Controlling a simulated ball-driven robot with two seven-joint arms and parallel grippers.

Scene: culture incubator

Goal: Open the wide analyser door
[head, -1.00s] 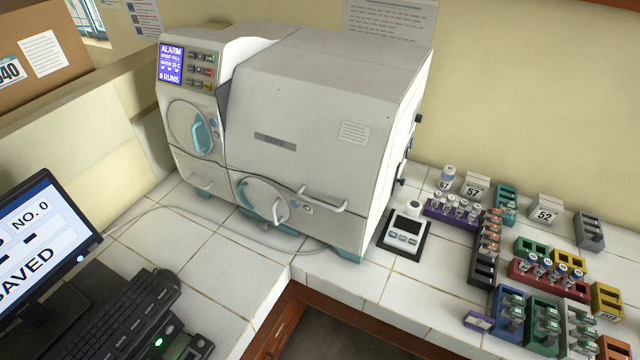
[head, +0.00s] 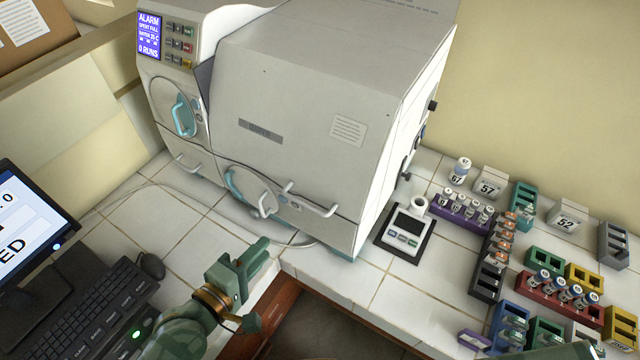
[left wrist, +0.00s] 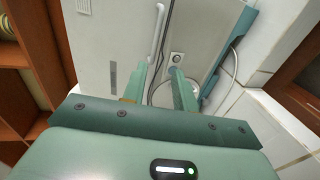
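The white analyser (head: 310,90) stands at the back of the bench, its doors looking closed. On its lower front are a round hatch with a handle (head: 262,200) and, to the right, a pale bar handle (head: 316,209) on the wide lower panel (head: 335,232). My left gripper (head: 256,285) is over the bench's front edge, in front of and apart from the analyser, fingers spread and empty. In the left wrist view its fingers (left wrist: 158,90) point at the analyser front, with a bar handle (left wrist: 158,32) beyond them. My right gripper is out of view.
A small instrument (head: 405,232) stands right of the analyser, then tube racks (head: 540,290). A keyboard (head: 105,310), mouse (head: 152,266) and monitor (head: 30,220) are at left. A cable runs along the tiles by the analyser. Tiles before its left side are clear.

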